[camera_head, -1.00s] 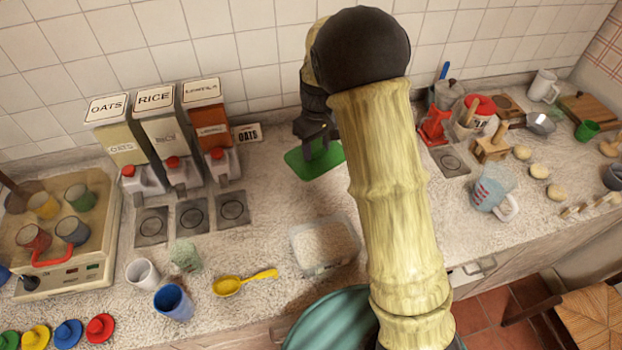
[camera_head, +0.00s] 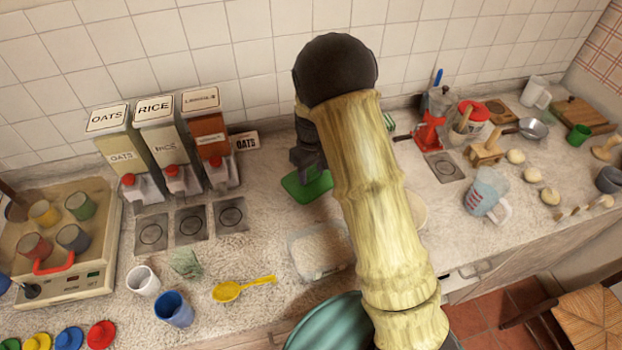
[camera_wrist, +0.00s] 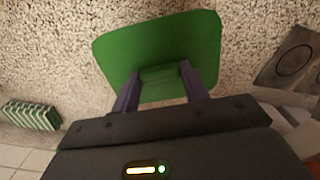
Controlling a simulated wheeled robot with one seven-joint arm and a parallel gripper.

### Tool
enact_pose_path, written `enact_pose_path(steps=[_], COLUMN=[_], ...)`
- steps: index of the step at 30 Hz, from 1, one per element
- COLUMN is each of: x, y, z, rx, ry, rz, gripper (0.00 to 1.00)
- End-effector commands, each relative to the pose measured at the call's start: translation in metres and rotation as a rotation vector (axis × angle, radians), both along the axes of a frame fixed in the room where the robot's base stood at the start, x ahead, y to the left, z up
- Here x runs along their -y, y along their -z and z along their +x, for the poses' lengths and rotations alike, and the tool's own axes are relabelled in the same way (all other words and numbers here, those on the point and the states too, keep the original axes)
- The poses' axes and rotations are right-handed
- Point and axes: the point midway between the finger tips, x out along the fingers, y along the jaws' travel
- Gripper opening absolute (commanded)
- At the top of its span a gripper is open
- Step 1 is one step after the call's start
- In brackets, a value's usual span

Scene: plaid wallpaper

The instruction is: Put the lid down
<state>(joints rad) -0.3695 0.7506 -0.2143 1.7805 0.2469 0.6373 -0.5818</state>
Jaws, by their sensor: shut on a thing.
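The green rectangular lid (camera_head: 301,191) is over the back part of the counter, right of the dispensers. It also shows in the wrist view (camera_wrist: 160,32), flat side up with a raised grip in the middle. My gripper (camera_head: 309,170) is above it, and in the wrist view its two fingers (camera_wrist: 160,82) are shut on the raised grip. I cannot tell whether the lid touches the counter. A clear rectangular tub (camera_head: 312,262) with pale contents stands open in front of the lid, partly hidden by my arm.
A yellow scoop (camera_head: 228,291), cups and coloured small lids lie at front left. A green-striped block (camera_wrist: 32,115) lies nearby. Speckled counter (camera_head: 262,215) around the lid is clear.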

Motion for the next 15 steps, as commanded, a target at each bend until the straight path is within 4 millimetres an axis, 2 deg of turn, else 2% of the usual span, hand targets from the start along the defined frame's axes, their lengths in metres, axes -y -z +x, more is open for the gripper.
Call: enact_pose_path(steps=[4,10,15], x=[0.0,0.0,0.0], y=[0.006,0.032,0.037], z=[0.0,-0.001,0.0], rx=[-0.002,-0.002,0.001], ry=[0.0,0.0,0.001], rz=[-0.001,-0.001,0.001], gripper=[0.22,0.22,0.22])
